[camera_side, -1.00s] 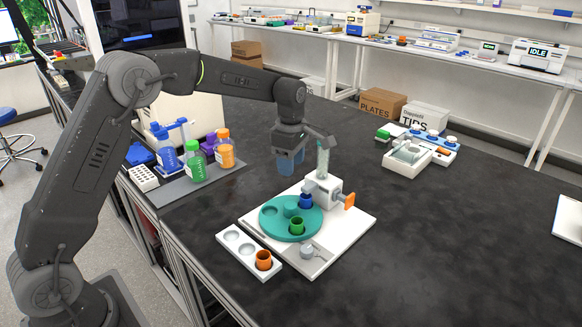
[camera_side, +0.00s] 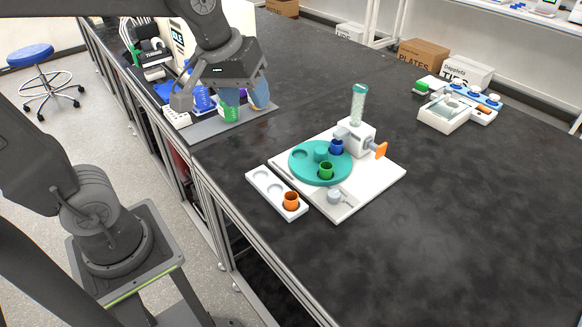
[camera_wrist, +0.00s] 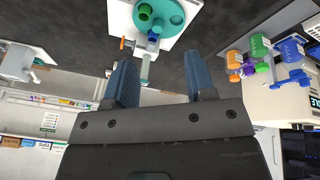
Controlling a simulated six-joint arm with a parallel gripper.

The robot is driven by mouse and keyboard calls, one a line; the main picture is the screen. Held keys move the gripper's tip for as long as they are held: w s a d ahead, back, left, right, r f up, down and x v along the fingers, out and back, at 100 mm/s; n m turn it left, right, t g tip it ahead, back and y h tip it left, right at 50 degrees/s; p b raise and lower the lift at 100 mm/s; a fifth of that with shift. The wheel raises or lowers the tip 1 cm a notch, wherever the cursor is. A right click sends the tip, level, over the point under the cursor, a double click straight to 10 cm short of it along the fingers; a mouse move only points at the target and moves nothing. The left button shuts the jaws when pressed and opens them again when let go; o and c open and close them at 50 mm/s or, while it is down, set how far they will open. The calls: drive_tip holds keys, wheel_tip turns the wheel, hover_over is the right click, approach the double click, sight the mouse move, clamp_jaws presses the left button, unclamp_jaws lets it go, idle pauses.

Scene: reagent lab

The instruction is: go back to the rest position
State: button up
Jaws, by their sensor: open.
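My gripper (camera_side: 246,92) hangs at the upper left in the side view, in front of the reagent bottles and above their grey mat. In the wrist view my gripper (camera_wrist: 158,82) shows two blue fingers set wide apart with nothing between them. The teal turntable (camera_side: 320,172) stands on a white base plate (camera_side: 345,203) well to the right of my gripper. It carries a blue cup (camera_side: 337,147) and a green cup (camera_side: 326,170). An orange cup (camera_side: 291,201) sits in the white tray (camera_side: 264,184) beside it.
A clear tube (camera_side: 358,105) stands upright by the turntable. A green bottle (camera_side: 229,112) and a blue bottle (camera_side: 203,98) are close to my gripper and partly hidden. Cardboard boxes (camera_side: 423,56) and a white device (camera_side: 446,112) stand farther back.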

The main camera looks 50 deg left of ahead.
drive_tip(key=s+f+m+t, duration=0.1)
drive_tip(key=s+f+m, duration=0.1)
drive_tip(key=s+m, duration=0.4)
drive_tip(key=s, duration=0.2)
drive_tip(key=shift+s+d+f+t, duration=0.3)
drive_tip(key=shift+d+f, duration=0.05)
drive_tip(key=shift+f, duration=0.05)
